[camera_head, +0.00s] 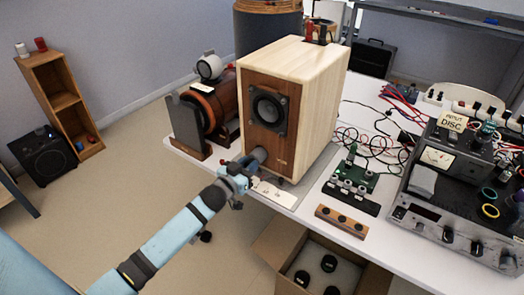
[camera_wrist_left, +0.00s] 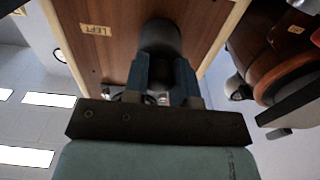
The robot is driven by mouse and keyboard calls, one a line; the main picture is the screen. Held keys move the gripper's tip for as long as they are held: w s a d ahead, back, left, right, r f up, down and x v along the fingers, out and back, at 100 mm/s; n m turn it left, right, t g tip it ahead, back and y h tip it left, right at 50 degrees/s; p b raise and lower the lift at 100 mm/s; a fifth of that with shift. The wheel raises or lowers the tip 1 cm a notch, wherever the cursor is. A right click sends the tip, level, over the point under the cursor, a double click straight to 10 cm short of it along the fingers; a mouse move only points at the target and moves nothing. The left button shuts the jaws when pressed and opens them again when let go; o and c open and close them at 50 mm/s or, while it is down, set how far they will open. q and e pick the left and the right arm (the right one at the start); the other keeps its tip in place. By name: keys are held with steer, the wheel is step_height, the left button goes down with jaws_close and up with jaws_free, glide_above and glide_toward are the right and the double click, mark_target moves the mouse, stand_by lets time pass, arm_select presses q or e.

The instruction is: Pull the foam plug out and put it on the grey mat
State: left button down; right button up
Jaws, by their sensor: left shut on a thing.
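The dark grey foam plug (camera_head: 259,154) is a short cylinder at the lower front of the wooden speaker (camera_head: 315,95). My left gripper (camera_head: 241,168) is shut on the plug from the front. In the left wrist view the plug (camera_wrist_left: 160,42) sits between my blue fingers (camera_wrist_left: 163,80), against the brown front panel (camera_wrist_left: 105,55). Its far end is hidden, so I cannot tell how deep it sits in the port. A pale grey mat (camera_head: 309,184) lies on the white table under and beside the speaker. My right gripper is not in view.
A white card (camera_head: 273,192) lies below the speaker's front. A green circuit board (camera_head: 352,182), wires and an amplifier (camera_head: 460,215) crowd the right. A dark wooden cylinder on a stand (camera_head: 207,112) is at left. An open cardboard box (camera_head: 270,245) stands below the table edge.

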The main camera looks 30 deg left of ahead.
arm_select(q)
steer(key=shift+s+a+p, duration=0.2)
steer(key=shift+s+p, duration=0.75)
steer(key=shift+s, duration=1.35)
steer(key=shift+r, duration=0.1)
